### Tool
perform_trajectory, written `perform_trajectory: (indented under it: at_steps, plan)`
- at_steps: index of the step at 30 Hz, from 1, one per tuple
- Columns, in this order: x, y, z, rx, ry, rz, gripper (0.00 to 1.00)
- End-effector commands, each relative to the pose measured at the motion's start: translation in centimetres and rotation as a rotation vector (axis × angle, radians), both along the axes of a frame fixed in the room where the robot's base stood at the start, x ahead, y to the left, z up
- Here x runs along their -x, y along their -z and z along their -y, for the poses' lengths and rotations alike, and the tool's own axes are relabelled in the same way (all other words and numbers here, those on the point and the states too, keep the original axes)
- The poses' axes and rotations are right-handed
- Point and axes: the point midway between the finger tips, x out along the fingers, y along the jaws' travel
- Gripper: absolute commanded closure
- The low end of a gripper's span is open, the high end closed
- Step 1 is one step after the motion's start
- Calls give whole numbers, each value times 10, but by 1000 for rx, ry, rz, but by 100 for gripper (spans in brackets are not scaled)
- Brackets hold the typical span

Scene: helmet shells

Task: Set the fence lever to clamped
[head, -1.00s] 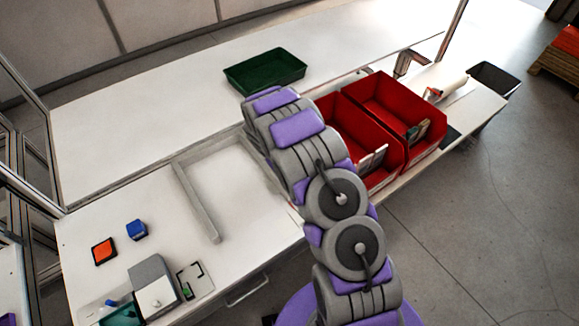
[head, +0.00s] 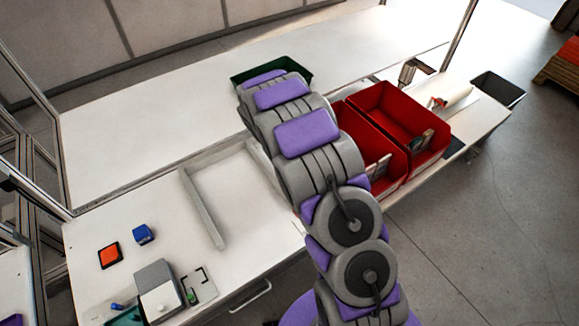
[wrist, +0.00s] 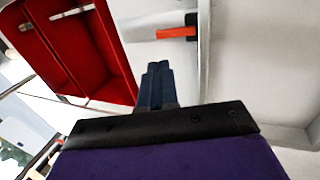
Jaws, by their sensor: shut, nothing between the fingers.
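In the wrist view an orange lever with a dark end (wrist: 176,33) lies against a pale rail, beyond my fingertips and slightly to their right. I take it to be the fence lever; its setting cannot be told. My gripper (wrist: 157,70) shows as dark blue fingers, shut together and empty, with a visible gap between them and the lever. In the head view my arm hides both the gripper and the lever. A long pale grey fence bar (head: 203,208) lies on the white bench left of my arm.
Red bins (head: 403,115) stand close on the right of my arm; one also fills the upper left of the wrist view (wrist: 75,45). A green tray (head: 300,68) lies behind the arm. The bench's far left is clear.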

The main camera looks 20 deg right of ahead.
Motion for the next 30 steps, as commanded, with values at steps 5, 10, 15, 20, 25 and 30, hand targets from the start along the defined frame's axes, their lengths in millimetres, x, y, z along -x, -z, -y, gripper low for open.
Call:
perform_trajectory:
  at_steps: [5, 10, 15, 20, 25, 30]
  plan:
    - [1, -19, -3, 0, 0, 1, 100]
    - [1, -25, -4, -1, 0, 0, 100]
    - [1, -25, -4, -1, 0, -1, 100]
    - [2, -25, -4, -1, 0, -1, 100]
    - [2, -25, -4, -1, 1, -1, 100]
    - [14, -43, 1, -1, 24, -3, 100]
